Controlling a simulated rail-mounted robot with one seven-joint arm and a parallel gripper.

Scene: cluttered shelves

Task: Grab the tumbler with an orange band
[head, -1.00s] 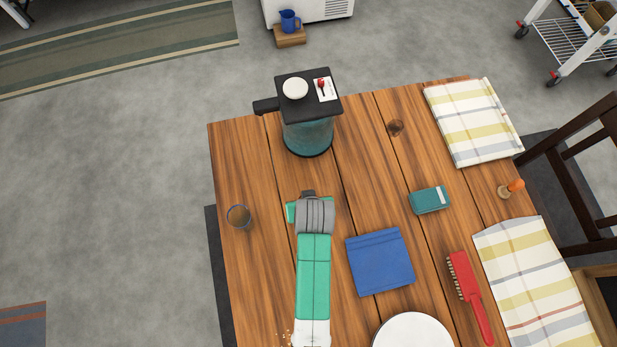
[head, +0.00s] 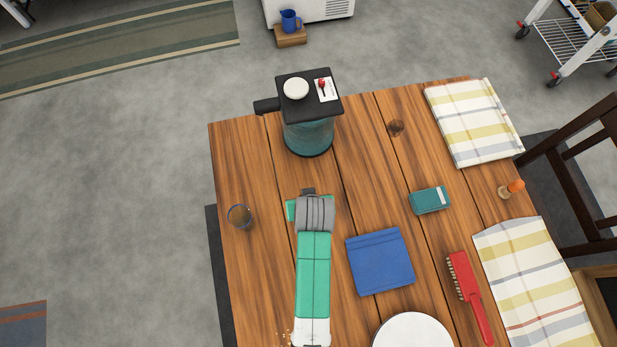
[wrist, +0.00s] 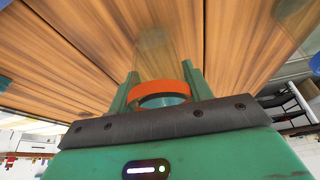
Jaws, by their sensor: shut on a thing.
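In the wrist view the clear tumbler with an orange band (wrist: 160,91) sits between my gripper's (wrist: 161,88) two green fingers. The fingers are shut on it at the orange band, one on each side. Its see-through body stretches away over the wood grain. In the head view my green and grey arm reaches over the table.
A clear glass (head: 239,216) stands near the table's left edge. A teal container (head: 308,138) with a black top is beyond my arm. A blue folded cloth (head: 380,262), a teal box (head: 429,200) and a red brush (head: 470,300) lie to the right.

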